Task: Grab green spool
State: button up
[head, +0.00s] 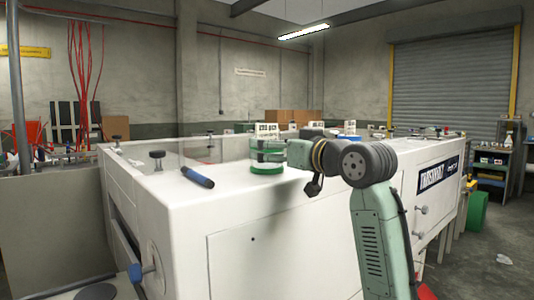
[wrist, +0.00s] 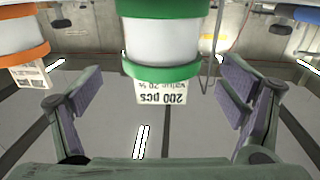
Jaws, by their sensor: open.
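The green spool (head: 267,168) stands upright on the white machine top in the head view, just left of my gripper (head: 297,152). The wrist view looks upside down. There the spool (wrist: 162,72) shows a white body between green rims at the top centre, with a "200 pcs" label beside it. My gripper (wrist: 163,92) is open, one finger on each side of the picture. The spool lies ahead, between the finger directions, and nothing is held. I cannot tell the exact gap to it.
A spool with an orange rim (wrist: 22,56) stands left of the green one in the wrist view. A blue-handled tool (head: 197,177) and a dark knob (head: 157,160) are on the white machine (head: 250,205). A clear panel stands behind them.

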jog(key=x, duration=0.2)
jog(key=p+x, duration=0.1)
jog(key=x, duration=0.1)
jog(key=shift+a+r, duration=0.1)
jog(key=shift+r, duration=0.15)
jog(key=shift+c, duration=0.5)
jog(key=shift+s, duration=0.1)
jog(key=c, duration=1.2)
jog(key=shift+r, duration=0.1)
jog(key=shift+c, duration=0.4)
